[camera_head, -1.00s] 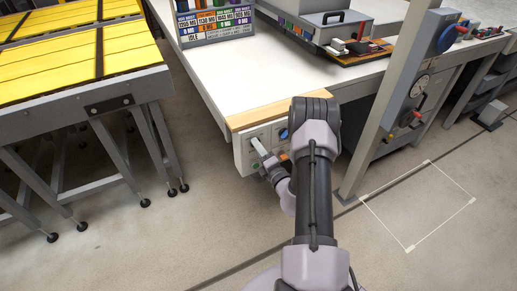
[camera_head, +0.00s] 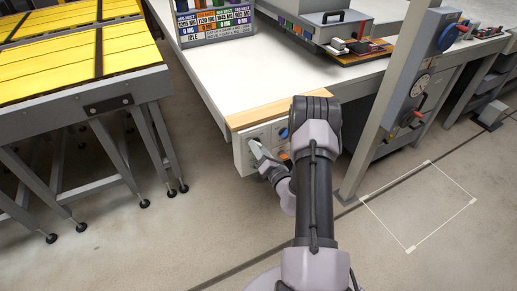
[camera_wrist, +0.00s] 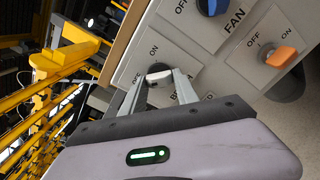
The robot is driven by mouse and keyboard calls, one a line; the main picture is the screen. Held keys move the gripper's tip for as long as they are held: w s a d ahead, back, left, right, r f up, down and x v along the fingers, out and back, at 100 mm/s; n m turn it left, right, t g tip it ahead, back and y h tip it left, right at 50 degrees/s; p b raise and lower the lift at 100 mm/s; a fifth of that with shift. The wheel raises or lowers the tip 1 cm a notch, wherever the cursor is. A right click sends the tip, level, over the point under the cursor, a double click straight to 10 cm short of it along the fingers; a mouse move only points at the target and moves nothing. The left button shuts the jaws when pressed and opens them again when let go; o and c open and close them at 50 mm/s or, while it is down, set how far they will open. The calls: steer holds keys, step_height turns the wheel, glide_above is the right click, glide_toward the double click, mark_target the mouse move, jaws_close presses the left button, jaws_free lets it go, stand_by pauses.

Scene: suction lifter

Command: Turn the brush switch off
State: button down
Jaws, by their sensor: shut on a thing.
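The control panel (camera_head: 243,158) is on the front end of the white bench. In the wrist view, my gripper (camera_wrist: 160,77) is shut on a pale knob with a dark face (camera_wrist: 159,72), between its two grey fingers. An ON mark shows above this knob. The label below it is mostly covered by my gripper; only a few letters show.
A blue fan knob (camera_wrist: 213,5) and an orange switch (camera_wrist: 282,56) sit on the same panel, right of my gripper. A grey post (camera_head: 392,100) stands right of my arm. A yellow-topped table (camera_head: 80,118) stands left, with open floor between.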

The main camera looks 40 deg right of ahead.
stand_by(0.3)
steer(key=c, duration=1)
jaws_free()
steer(key=shift+o, duration=0.2)
steer(key=p+v, duration=0.2)
steer(key=v, duration=1.5)
steer(key=shift+s+p, duration=0.25)
steer(key=shift+p, duration=0.15)
